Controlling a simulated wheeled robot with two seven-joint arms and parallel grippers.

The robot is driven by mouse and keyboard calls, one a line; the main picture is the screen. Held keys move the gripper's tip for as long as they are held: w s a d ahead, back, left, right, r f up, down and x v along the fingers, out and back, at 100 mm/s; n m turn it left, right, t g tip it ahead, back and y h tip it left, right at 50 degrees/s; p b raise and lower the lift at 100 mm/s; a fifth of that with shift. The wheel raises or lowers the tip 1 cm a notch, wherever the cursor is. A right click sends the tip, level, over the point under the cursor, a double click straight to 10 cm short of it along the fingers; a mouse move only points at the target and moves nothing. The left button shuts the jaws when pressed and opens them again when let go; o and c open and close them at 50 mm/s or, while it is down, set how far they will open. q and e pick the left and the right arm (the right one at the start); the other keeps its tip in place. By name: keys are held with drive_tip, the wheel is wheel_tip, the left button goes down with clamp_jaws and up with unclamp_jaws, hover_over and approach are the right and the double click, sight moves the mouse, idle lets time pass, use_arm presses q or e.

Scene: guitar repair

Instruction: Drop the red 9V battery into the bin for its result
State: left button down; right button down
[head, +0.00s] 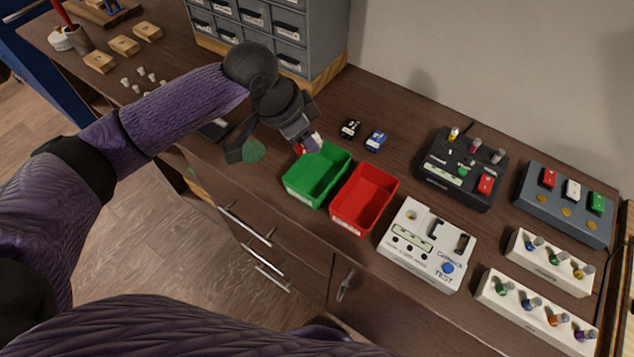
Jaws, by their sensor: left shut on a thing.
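The green bin (297,189) is an open, empty tray. The red bin (349,222), also open and empty, stands just right of it. A white tester (413,258) with a small display and a blue TEST button stands right of the red bin; the display's reading is too small to tell. My right gripper is not in view.
A black battery (350,128) and a blue battery (376,141) lie behind the bins. A grey drawer cabinet (309,22) stands at the back. Pedals (461,167) and white knob boxes (549,262) fill the right side.

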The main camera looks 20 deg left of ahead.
use_arm(q)
drive_tip(key=shift+r, duration=0.1)
drive_tip(key=shift+c, duration=1.4)
unclamp_jaws()
drive_tip(key=p+v, duration=0.3)
drive_tip(key=v, duration=0.7)
